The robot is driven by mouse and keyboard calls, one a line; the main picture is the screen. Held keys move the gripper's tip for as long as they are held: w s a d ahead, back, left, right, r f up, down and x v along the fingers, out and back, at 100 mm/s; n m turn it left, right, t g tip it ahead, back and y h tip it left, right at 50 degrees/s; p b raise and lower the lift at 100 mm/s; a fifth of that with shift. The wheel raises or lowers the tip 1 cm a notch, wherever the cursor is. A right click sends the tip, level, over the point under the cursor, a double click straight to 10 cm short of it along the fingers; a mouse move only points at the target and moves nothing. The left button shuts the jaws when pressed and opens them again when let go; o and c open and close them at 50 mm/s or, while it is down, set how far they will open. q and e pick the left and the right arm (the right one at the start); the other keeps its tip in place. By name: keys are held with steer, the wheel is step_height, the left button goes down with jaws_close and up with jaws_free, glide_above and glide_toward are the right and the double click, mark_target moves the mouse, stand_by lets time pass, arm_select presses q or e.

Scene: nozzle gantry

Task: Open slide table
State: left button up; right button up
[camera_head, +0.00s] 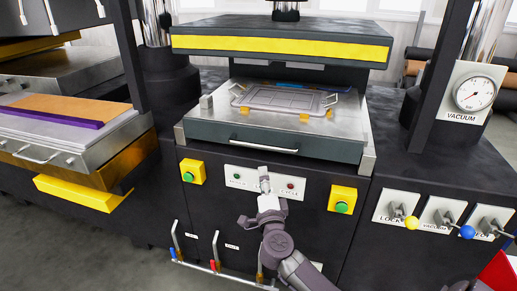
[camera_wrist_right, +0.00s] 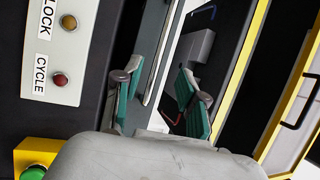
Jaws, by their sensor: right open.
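The slide table (camera_head: 205,128) is a metal slab with a dark front, in the middle of the press in the head view. Its silver bar handle (camera_head: 264,145) runs across the front. A grey moulded tray (camera_head: 282,100) lies on top. My right gripper (camera_head: 264,178) is below the handle, in front of the control panel. In the right wrist view my right gripper (camera_wrist_right: 158,95) is open, its teal-padded fingers apart. A pale bar-like strip shows beyond and between them; I cannot tell whether they touch it. My left gripper is out of view.
A yellow-edged press plate (camera_head: 280,47) hangs above the table. Yellow boxes with green buttons (camera_head: 192,172) (camera_head: 342,199) flank the control panel (camera_head: 240,178). Levers with a yellow knob (camera_head: 411,223) and a blue knob (camera_head: 467,232) are at right. Small levers (camera_head: 216,250) stand low at left.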

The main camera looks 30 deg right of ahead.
mark_target(259, 147)
steer(key=b+x, duration=0.1)
steer(key=x, duration=1.3)
steer(key=shift+s+r, duration=0.1)
steer(key=shift+r, duration=0.05)
jaws_close()
